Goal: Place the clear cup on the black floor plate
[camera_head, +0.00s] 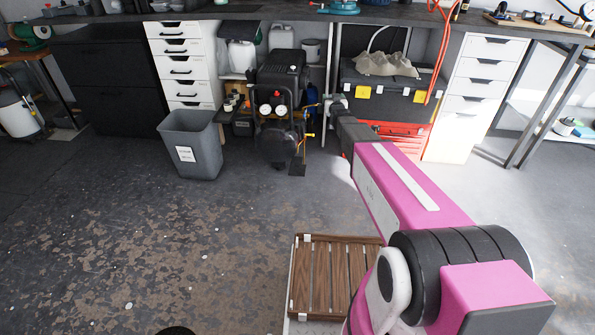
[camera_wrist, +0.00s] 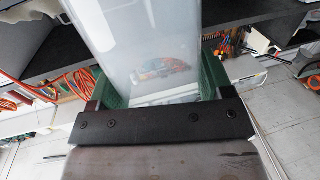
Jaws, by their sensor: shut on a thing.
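My gripper (camera_wrist: 160,82) has green fingers on both sides of the clear cup (camera_wrist: 140,40) in the wrist view and is shut on it. The cup is see-through and whitish, and the blurred background shows through it. Its top end is cut off by the frame edge. In the head view my pink arm reaches away toward the workbench; the cup cannot be made out clearly there. I cannot identify the black floor plate for certain; a dark rounded shape (camera_head: 176,331) is cut off at the bottom edge of the head view.
A grey bin (camera_head: 191,146), a black compressor (camera_head: 278,105), a red tool chest (camera_head: 388,142) and white drawers (camera_head: 474,95) stand at or under the workbench (camera_head: 230,13). A slatted wooden platform (camera_head: 322,285) lies below my arm. The floor at left is open.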

